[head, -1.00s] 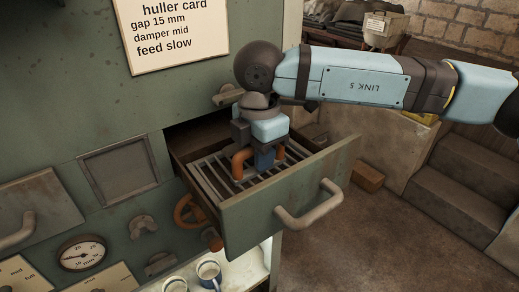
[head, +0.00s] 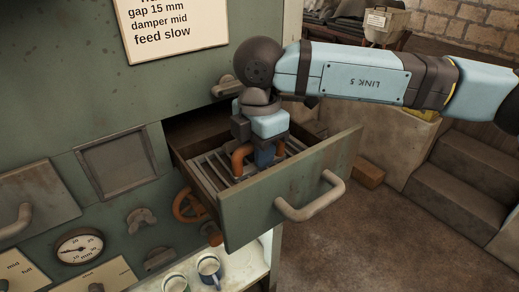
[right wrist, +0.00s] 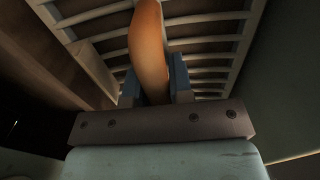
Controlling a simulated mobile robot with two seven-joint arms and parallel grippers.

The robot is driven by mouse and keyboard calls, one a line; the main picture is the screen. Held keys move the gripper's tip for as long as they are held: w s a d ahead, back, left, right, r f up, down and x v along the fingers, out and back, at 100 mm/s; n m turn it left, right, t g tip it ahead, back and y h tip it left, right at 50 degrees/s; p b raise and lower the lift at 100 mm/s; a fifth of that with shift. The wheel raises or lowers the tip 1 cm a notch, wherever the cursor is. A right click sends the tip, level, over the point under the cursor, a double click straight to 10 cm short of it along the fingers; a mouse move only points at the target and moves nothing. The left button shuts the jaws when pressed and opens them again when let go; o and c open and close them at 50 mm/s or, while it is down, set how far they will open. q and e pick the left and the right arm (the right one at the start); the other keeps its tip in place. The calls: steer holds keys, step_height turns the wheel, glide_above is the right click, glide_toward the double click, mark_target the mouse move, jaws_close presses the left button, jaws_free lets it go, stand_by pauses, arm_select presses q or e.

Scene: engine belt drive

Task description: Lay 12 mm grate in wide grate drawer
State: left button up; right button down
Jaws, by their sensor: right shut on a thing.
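The wide drawer (head: 285,190) is pulled out of the green machine. A pale slatted grate (head: 213,168) with an orange handle (head: 239,158) is inside it, partly hidden by the drawer front. My right gripper (head: 263,160) points down into the drawer, shut on the handle. In the right wrist view, the orange handle (right wrist: 149,45) stands between my blue fingers, with the grate's bars (right wrist: 205,48) beyond. I cannot tell whether the grate touches the drawer floor. The grate's size marking is not visible. My left gripper is not in view.
A card (head: 185,22) reads gap 15 mm, damper mid, feed slow. An orange handwheel (head: 190,206) is just left of the drawer. Two mugs (head: 208,268) stand on a pale shelf below.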

steer(key=c, duration=0.9)
jaws_free()
steer(key=shift+r, duration=0.1)
steer(key=shift+c, duration=0.2)
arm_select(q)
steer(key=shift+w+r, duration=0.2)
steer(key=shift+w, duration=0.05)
